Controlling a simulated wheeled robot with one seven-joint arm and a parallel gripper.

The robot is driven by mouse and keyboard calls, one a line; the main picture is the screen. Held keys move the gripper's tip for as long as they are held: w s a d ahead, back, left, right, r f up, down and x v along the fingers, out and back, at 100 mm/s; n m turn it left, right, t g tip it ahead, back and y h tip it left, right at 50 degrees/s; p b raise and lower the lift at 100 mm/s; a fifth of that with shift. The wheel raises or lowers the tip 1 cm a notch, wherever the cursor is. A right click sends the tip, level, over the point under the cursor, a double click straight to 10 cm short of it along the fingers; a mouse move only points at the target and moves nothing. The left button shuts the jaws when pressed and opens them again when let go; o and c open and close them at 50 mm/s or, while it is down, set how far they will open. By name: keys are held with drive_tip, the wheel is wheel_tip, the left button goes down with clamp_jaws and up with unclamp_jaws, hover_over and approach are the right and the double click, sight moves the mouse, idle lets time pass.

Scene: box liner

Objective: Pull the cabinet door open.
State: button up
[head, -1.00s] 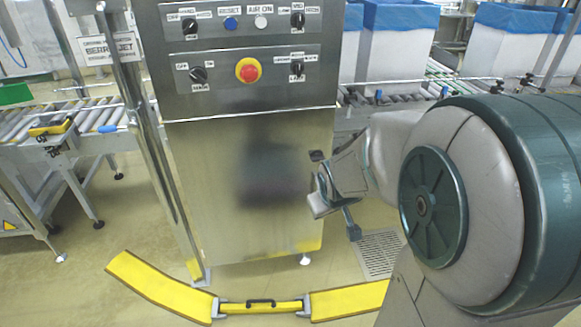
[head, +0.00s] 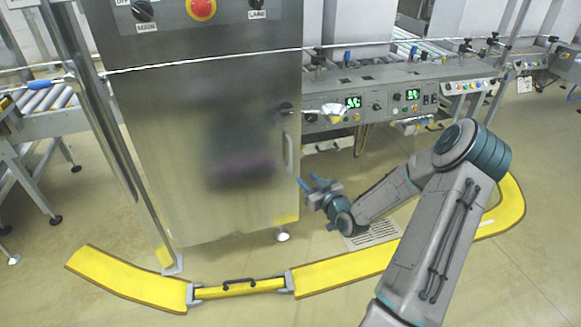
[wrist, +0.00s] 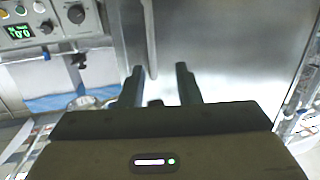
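The cabinet door (head: 150,130) is a shut stainless steel panel below a control panel. Its vertical bar handle (head: 288,155) is near the right edge, and a dark round knob (head: 286,108) sits above it. In the wrist view the handle (wrist: 151,40) runs down the steel door (wrist: 215,45) and its lower end is just ahead of the gap between my fingers. My gripper (head: 307,183) is low and to the right of the handle in the head view. Its two dark fingers (wrist: 161,72) are apart with nothing seen between them.
A yellow floor barrier (head: 240,288) curves in front of the cabinet. A metal post (head: 120,150) stands at its left. A console with displays and buttons (head: 385,100) adjoins on the right. A floor grate (head: 372,234) lies under my arm. Open floor lies to the right.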

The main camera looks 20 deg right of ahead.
sight(292, 158)
drive_tip(key=shift+m+t, duration=0.4)
drive_tip(key=shift+t, duration=0.3)
drive_tip(key=w, duration=0.4)
drive_tip(key=w+b, duration=0.1)
drive_tip(key=w, duration=0.4)
drive_tip(key=w+a+b, duration=0.1)
drive_tip(key=w, duration=0.3)
drive_tip(key=shift+w+f, duration=0.1)
drive_tip(key=shift+w, duration=0.2)
clamp_jaws()
